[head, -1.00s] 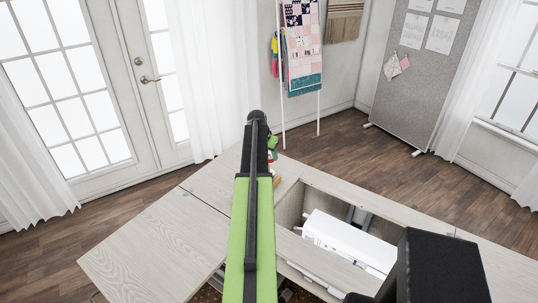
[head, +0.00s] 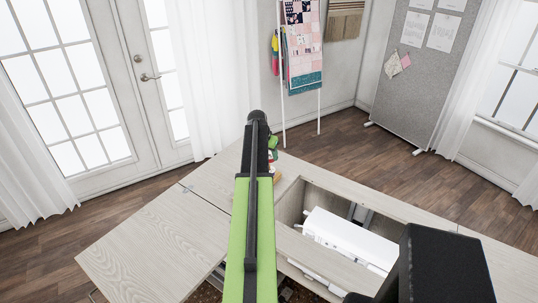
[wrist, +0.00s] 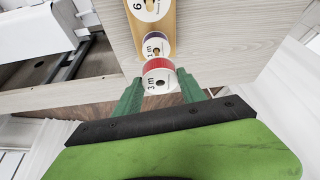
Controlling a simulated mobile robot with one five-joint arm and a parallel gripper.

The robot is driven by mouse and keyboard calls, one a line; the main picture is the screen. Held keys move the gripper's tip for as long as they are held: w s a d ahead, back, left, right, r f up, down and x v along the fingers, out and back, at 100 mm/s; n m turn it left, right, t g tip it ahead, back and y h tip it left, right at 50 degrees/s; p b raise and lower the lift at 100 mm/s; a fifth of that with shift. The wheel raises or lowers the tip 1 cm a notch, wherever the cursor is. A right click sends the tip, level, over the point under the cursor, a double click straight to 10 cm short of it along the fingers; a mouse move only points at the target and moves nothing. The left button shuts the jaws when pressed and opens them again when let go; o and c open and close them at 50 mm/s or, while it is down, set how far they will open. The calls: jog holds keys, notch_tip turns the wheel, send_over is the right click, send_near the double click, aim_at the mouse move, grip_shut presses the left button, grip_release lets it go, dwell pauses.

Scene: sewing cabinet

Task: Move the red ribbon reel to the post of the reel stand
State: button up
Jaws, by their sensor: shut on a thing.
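The red ribbon reel (wrist: 159,66) has a white face marked "3 m" and sits between the two green fingers of my gripper (wrist: 160,92) in the wrist view. My gripper is shut on it. Just beyond it is a purple-edged reel (wrist: 153,43) marked "1 m", partly covered by the red one. The wooden reel stand (wrist: 166,22) runs away under these reels. I cannot tell whether the red reel touches the stand, and no bare post shows. In the head view my arm hides most of the gripper; an orange-brown bit of the stand (head: 277,177) shows beside it.
Another reel (wrist: 150,8) marked "6" is farther along the stand. The pale wood cabinet top (head: 150,245) is clear at the left. An open well (head: 290,213) with a white machine (head: 345,238) lies to the right of my arm.

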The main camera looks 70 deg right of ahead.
jog(key=shift+f+b, duration=0.6)
jog(key=shift+f, duration=0.1)
jog(key=shift+f, duration=0.1)
jog(key=o, duration=1.4)
jog(key=s+p+v, duration=0.1)
jog(key=p+v, duration=1.5)
jog(key=v, duration=0.1)
jog(key=shift+w+r, duration=0.25)
jog(key=shift+w, duration=0.25)
